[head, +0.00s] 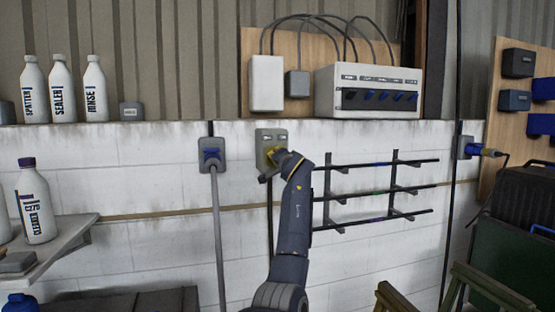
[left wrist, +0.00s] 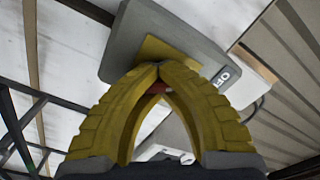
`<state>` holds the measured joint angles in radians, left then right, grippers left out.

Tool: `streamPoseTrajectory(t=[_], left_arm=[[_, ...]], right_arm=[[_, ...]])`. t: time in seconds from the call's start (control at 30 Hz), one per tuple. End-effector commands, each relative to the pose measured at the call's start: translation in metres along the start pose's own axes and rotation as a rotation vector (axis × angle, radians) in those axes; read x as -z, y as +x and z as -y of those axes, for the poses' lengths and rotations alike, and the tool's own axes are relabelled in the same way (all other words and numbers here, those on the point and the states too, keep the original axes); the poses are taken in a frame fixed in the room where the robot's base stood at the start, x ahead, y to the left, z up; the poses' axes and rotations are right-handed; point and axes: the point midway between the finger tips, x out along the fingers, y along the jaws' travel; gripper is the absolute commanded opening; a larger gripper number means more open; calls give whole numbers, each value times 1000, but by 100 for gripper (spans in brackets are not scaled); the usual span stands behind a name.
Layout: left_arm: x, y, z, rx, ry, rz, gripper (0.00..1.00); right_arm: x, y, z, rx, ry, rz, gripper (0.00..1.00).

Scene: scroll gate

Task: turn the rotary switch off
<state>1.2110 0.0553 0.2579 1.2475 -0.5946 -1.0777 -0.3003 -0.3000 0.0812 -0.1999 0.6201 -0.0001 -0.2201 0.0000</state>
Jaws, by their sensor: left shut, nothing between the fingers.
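The rotary switch is a grey box (head: 264,135) on the white block wall, left of the black rack, with small labels near its top. In the left wrist view its grey housing (left wrist: 185,25) is close, with a yellow plate (left wrist: 180,50) and an OFF label (left wrist: 226,78). My left gripper (head: 276,154) is at the front of the box and covers its lower right part. In the left wrist view its yellow fingers meet at the tips, in front of the yellow plate. Whether they touch it, I cannot tell. The knob cannot be made out clearly. My right gripper is not in view.
A grey socket with a blue plug (head: 211,155) and cable is left of the switch. A black wall rack (head: 375,192) is close on the right. A control box (head: 368,92) and a white box (head: 266,83) with cables are above. Bottles (head: 62,90) stand at the left.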

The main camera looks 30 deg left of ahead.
Motion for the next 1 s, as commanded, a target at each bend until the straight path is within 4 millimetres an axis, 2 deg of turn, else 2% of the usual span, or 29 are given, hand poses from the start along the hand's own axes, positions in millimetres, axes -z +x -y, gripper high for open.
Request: streamPoseTrajectory(t=[0.03,0.3,0.77,1.0], left_arm=[[-9,2,2,5,-11,19,0],[-10,3,0,4,-71,21,0],[-12,4,-2,2,-78,23,0],[-12,4,-3,2,-77,23,26]], right_arm=[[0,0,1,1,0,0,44],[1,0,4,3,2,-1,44],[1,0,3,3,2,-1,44],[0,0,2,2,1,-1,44]])
